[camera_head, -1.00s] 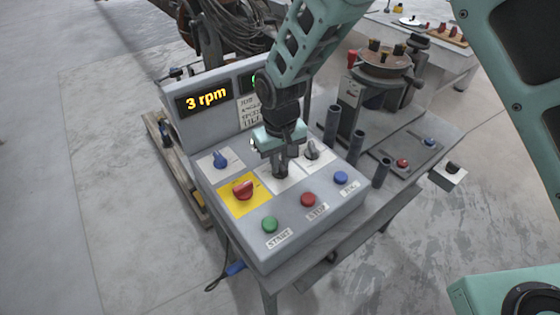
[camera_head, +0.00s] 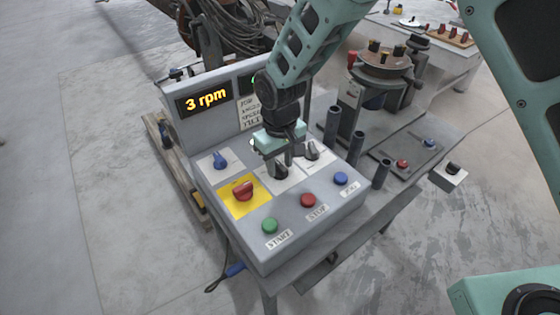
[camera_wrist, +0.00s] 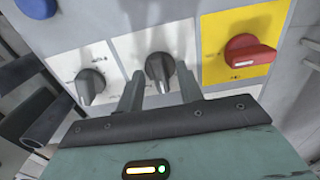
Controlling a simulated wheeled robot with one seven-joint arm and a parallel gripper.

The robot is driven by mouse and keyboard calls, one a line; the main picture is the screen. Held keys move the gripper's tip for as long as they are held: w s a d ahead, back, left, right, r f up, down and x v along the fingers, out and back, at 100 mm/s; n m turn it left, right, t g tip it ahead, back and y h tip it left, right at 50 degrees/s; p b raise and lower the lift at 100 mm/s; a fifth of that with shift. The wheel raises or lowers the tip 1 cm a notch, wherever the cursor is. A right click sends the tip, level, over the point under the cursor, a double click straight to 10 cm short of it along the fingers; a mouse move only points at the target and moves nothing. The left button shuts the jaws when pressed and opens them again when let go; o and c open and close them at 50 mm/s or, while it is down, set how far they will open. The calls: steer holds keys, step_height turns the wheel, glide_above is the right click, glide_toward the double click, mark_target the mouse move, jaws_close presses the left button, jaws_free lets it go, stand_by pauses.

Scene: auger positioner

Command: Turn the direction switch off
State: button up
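A grey control box carries several rotary switches. A black knob on a white plate sits in the middle (camera_wrist: 159,68), and a second black knob on a white plate (camera_wrist: 90,85) is beside it. The labels are too small to read, so I cannot tell for sure which is the direction switch. My gripper (camera_wrist: 160,72) is open, its two fingers on either side of the middle knob with gaps visible. In the head view my gripper (camera_head: 281,160) is over that knob (camera_head: 281,173) and partly hides it; the other black knob (camera_head: 312,151) is to its right.
A red knob on a yellow plate (camera_head: 243,190) and a blue knob (camera_head: 220,159) are to the left. Green (camera_head: 270,226), red (camera_head: 308,200) and blue (camera_head: 341,179) buttons line the front. The display (camera_head: 205,98) reads 3 rpm. Dark upright tubes (camera_head: 356,146) stand to the right.

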mark_target(280, 165)
step_height(280, 165, up, 17)
steer(key=b, duration=0.2)
steer(key=shift+r, duration=0.2)
steer(key=shift+s, duration=0.1)
stand_by(0.4)
steer(key=s+d+f, duration=0.1)
steer(key=s+d, duration=0.5)
steer(key=s, duration=0.6)
steer(key=s+d+f, duration=0.2)
steer(key=s+d, duration=0.4)
steer(key=s, duration=0.6)
steer(key=shift+n+y, duration=0.3)
steer(key=shift+n, duration=0.1)
